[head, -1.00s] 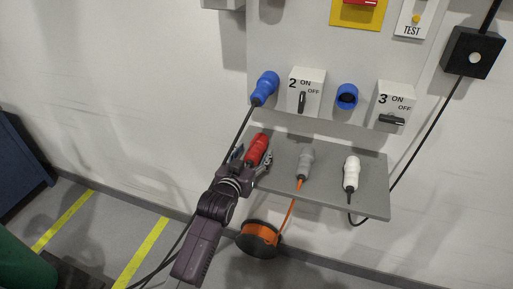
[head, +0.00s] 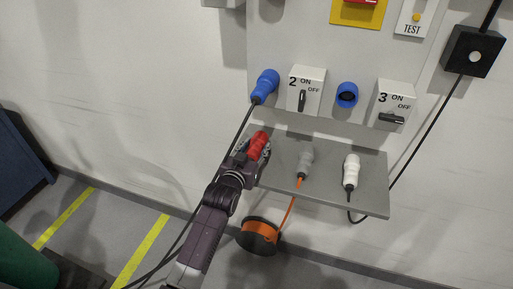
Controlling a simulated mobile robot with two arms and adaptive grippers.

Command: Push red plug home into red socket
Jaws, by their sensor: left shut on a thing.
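The red plug (head: 258,144) is at the left end of the grey shelf, tilted up and to the right. My left gripper (head: 255,152) is around it and shut on it, its fingers on both sides. I cannot tell whether the plug touches the shelf. No red socket shows in the head view. My right gripper is not in view.
An empty blue socket (head: 347,95) sits between switch boxes 2 (head: 306,91) and 3 (head: 394,103).

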